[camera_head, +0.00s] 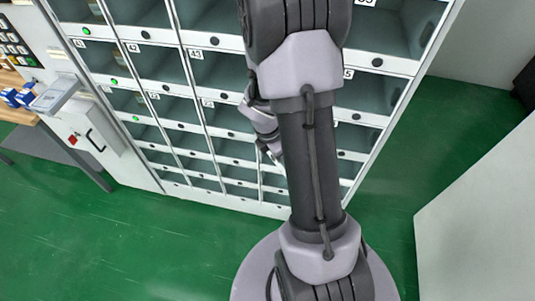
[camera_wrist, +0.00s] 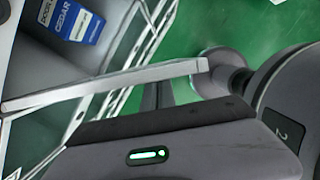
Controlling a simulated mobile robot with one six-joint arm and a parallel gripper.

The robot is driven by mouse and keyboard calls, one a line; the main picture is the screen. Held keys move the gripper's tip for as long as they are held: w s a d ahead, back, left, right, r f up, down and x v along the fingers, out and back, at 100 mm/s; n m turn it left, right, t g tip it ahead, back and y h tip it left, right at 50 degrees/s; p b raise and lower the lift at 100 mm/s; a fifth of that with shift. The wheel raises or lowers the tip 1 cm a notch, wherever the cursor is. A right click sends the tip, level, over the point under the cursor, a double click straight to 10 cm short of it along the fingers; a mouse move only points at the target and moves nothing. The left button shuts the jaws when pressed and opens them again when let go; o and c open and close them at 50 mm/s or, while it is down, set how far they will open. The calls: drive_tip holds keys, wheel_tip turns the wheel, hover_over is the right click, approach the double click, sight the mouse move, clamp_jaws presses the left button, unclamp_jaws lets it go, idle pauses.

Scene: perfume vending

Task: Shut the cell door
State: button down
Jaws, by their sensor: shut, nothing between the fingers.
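The cell cabinet (camera_head: 170,96) fills the upper middle of the head view, with rows of numbered grey cells. My gripper (camera_head: 271,150) is close in front of its middle columns, shut and empty, partly hidden behind my arm. In the wrist view, a long pale bar (camera_wrist: 130,80) runs across above my gripper's grey housing and looks like a cell door seen edge-on. I cannot tell its exact angle or whether my fingers touch it. A blue box (camera_wrist: 73,20) marked CEDAR lies in a cell at the upper left of the wrist view.
Several cells at the left show green lights. A white unit with a black handle (camera_head: 95,140) and a wooden counter (camera_head: 18,112) with small blue boxes stand at left. A white panel (camera_head: 480,220) is at right. Green floor (camera_head: 130,240) is open in front of the cabinet.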

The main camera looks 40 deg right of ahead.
drive_tip(key=d+n+t+p, duration=0.1)
drive_tip(key=d+n+p, duration=0.5)
drive_tip(key=d, duration=0.2)
drive_tip(key=shift+d+t, duration=0.15)
drive_tip(key=shift+t, duration=0.15)
drive_tip(key=shift+w, duration=0.1)
